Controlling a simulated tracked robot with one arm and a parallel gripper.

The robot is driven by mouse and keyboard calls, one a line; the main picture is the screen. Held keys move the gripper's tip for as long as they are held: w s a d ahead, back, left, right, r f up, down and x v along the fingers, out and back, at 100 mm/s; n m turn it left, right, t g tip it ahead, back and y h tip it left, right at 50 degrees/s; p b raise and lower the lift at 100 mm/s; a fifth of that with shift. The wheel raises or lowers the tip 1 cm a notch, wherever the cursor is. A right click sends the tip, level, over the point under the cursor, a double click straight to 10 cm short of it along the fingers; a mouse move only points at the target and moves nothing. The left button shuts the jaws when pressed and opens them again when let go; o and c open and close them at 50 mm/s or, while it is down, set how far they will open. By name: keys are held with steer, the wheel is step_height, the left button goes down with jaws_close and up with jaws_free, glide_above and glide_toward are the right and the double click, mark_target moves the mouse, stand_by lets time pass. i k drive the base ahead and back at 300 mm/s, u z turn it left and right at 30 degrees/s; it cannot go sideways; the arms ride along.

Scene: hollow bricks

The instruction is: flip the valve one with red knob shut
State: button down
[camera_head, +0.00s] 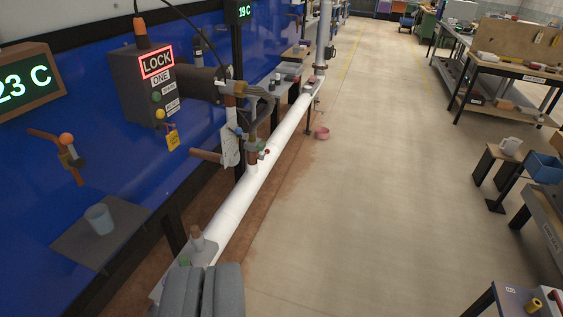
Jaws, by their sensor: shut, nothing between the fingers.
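A small red knob (266,152) shows on the pipe fittings above the white pipe (235,205), left of the picture's middle. A blue-green handle (240,132) sits close beside it. The knob is small, and I cannot tell the lever's position. Another valve on the blue wall at the left has an orange ball knob (67,139) on a copper-coloured pipe. My gripper (203,272) is at the bottom, left of centre, with its grey fingers together and empty. It is well short of the red knob and touches none of the valves.
A grey shelf (75,245) holds a cup (99,219). A pink bowl (322,133) lies on the floor. Workbenches (510,75) stand at the right. The middle floor is clear.

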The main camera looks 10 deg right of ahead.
mark_target(267, 150)
steer(key=z, duration=0.6)
steer(key=i, duration=0.95)
steer(key=z, duration=0.55)
steer(key=i, duration=1.2)
steer(key=u, duration=0.9)
steer(key=i, duration=0.6)
steer(key=u, duration=0.35)
steer(key=k, duration=0.4)
steer(key=u, duration=0.3)
steer(key=i, duration=0.4)
steer(key=z, duration=0.1)
